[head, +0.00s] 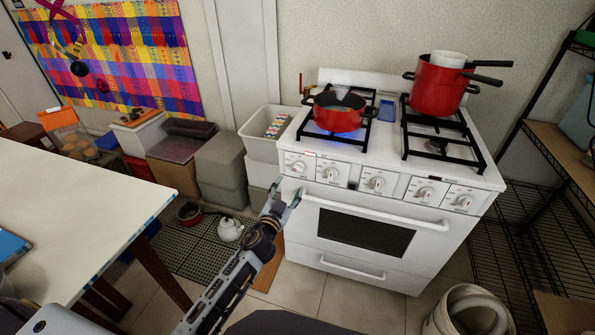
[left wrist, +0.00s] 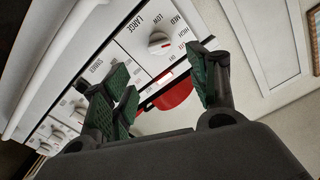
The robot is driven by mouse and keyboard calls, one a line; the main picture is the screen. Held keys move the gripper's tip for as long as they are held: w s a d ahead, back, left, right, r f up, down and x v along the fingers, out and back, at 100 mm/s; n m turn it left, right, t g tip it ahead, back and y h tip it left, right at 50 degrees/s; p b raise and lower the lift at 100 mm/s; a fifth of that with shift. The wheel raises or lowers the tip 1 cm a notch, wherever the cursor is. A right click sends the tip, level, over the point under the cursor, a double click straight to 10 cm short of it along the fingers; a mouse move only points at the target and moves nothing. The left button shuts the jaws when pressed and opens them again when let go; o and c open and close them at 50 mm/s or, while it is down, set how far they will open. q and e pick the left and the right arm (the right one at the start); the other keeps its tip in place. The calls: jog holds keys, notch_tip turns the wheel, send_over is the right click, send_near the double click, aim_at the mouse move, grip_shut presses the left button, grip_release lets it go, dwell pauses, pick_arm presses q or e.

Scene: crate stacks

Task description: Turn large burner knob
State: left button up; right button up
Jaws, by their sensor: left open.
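The white stove (head: 400,215) has a row of white knobs along its front panel. The leftmost knob (head: 299,166) appears to be the white knob marked LARGE in the left wrist view (left wrist: 158,42). My left gripper (head: 287,190) is open and empty, just below and left of that knob in the head view. In the left wrist view its green-padded fingers (left wrist: 165,75) are spread, with the knob beyond them and apart from them. A finger partly hides the neighbouring dial markings. My right gripper is not in view.
A red pan (head: 338,117) sits on the left burner, with blue flame under it. A red pot (head: 437,86) holding a white pot stands on the right. The oven handle (head: 375,210) juts out below the knobs. A white table (head: 70,210) stands at left.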

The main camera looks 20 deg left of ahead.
aim_at(298, 169)
pick_arm(q)
jog(key=shift+w+d, duration=0.15)
jog(key=shift+w, duration=5.45)
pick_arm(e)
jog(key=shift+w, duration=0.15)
pick_arm(q)
jog(key=c, duration=1)
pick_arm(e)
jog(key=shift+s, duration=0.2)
